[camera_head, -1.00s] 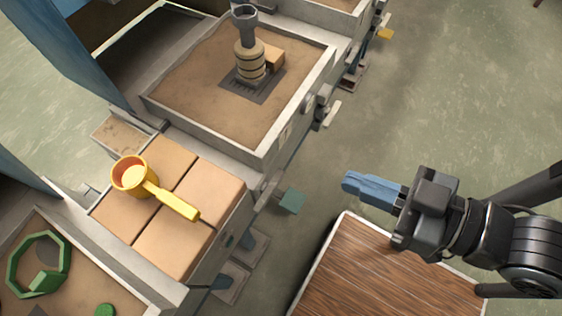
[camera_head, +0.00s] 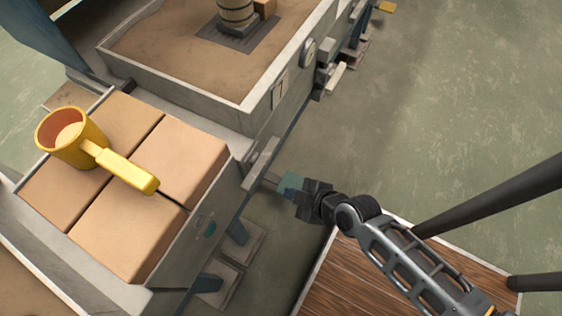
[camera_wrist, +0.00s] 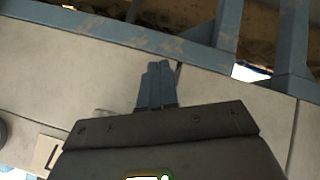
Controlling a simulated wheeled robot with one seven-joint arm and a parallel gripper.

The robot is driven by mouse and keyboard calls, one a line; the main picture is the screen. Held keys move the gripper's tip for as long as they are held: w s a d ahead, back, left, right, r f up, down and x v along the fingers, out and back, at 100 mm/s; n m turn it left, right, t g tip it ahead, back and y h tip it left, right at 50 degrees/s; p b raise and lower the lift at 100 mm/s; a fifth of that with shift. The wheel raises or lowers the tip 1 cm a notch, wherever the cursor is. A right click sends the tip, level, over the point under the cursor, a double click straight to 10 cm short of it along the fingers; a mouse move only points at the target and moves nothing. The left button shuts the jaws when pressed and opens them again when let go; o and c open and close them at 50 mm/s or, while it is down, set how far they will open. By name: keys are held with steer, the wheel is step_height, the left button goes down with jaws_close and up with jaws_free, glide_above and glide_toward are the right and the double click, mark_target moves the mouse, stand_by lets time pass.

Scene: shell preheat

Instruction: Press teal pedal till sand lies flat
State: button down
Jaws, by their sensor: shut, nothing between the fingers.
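In the wrist view the blue fingers of my gripper (camera_wrist: 157,72) are together and empty, in front of a pale panel. The sand (camera_head: 180,45) fills a grey tray (camera_head: 185,98); its surface looks fairly smooth, slightly uneven toward the left.
A yellow ladle (camera_head: 82,140) rests on the tan blocks (camera_head: 130,235). A wooden tabletop (camera_head: 350,280) is at the lower right. Grey-green floor (camera_head: 470,110) is clear to the right.

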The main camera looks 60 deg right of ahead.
steer(key=w+d+f+n+y+b, duration=0.1)
steer(key=w+d+f+b, duration=0.3)
steer(key=f, duration=0.4)
steer(key=w+d+f+n+y+b, duration=0.1)
steer(key=w+d+f+n+b, duration=0.2)
steer(key=d+f+b, duration=0.3)
steer(key=w+d+f+n+y+b, duration=0.1)
steer(key=w+d+f+n+b, duration=0.2)
steer(key=f, duration=0.7)
steer(key=shift+w+d+g+b, duration=0.3)
steer(key=shift+w+d+b, duration=0.6)
steer(key=shift+w+d, duration=0.1)
steer(key=shift+f, duration=0.1)
steer(key=shift+s, duration=0.1)
steer(key=b, duration=0.6)
glide_above(283, 181)
step_height(283, 181, down, 8)
steer(key=shift+f, duration=0.1)
steer(key=shift+f+b, duration=0.35)
steer(key=shift+b, duration=0.2)
steer(key=shift+f+b, duration=0.4)
steer(key=shift+b, duration=0.15)
